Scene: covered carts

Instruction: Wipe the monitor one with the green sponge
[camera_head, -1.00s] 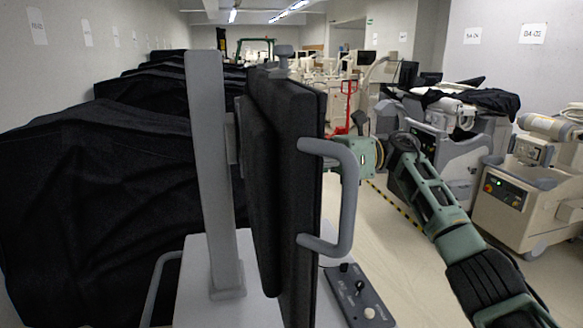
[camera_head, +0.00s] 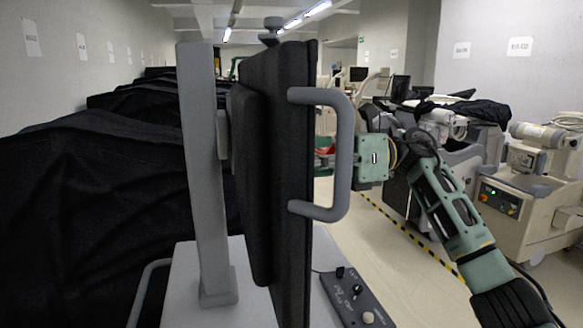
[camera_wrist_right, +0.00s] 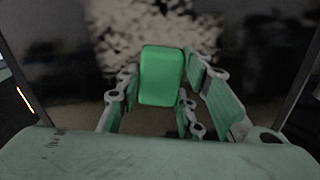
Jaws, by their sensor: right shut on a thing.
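The monitor (camera_head: 283,180) stands almost edge-on in the head view, a black panel on a grey post with a grey handle on its right edge. My right arm comes in from the right; its wrist is behind the handle, and its fingers are hidden behind the monitor. In the right wrist view my right gripper (camera_wrist_right: 161,90) is shut on the green sponge (camera_wrist_right: 161,74), which sticks out past the fingers. Beyond it is a dark surface with a pale speckled patch (camera_wrist_right: 200,40). I cannot tell whether the sponge touches it. My left gripper is out of view.
A white cart top (camera_head: 190,285) with a small control panel (camera_head: 352,298) lies below the monitor. Black-draped carts (camera_head: 95,215) fill the left. Beige and grey machines (camera_head: 520,190) stand at the right. Some floor (camera_head: 400,285) is clear between.

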